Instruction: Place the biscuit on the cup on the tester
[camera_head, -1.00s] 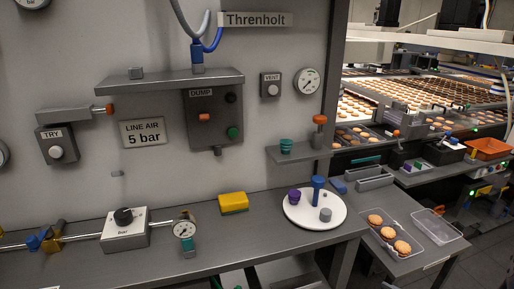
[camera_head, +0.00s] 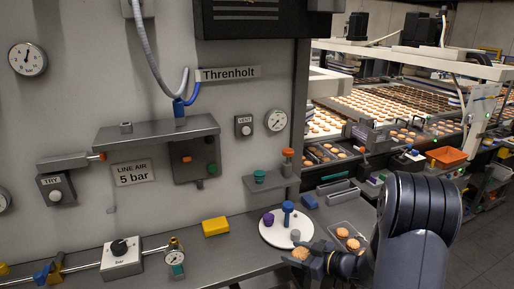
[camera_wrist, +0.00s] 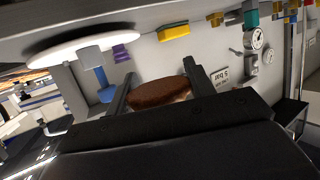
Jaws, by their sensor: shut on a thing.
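My gripper (camera_head: 312,262) is shut on a round brown biscuit (camera_head: 300,254) near the front edge of the bench, beside the white round plate (camera_head: 270,236). The wrist view shows the biscuit (camera_wrist: 160,92) between the two dark fingers. A teal cup (camera_head: 259,175) stands on a small wall shelf beside an orange-topped post (camera_head: 288,155). A purple cup (camera_head: 268,218) and a blue post (camera_head: 287,212) stand on the plate. Another teal cup-like piece (camera_head: 175,258) sits under a gauge (camera_head: 174,245) at the left. I cannot tell which one is the tester's cup.
A clear tray (camera_head: 362,229) with two visible biscuits lies right of the plate, partly behind my arm. A yellow block (camera_head: 215,226) and a regulator box (camera_head: 122,259) are on the bench. A wall ledge (camera_head: 160,140) juts out above. Bench between block and gauge is clear.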

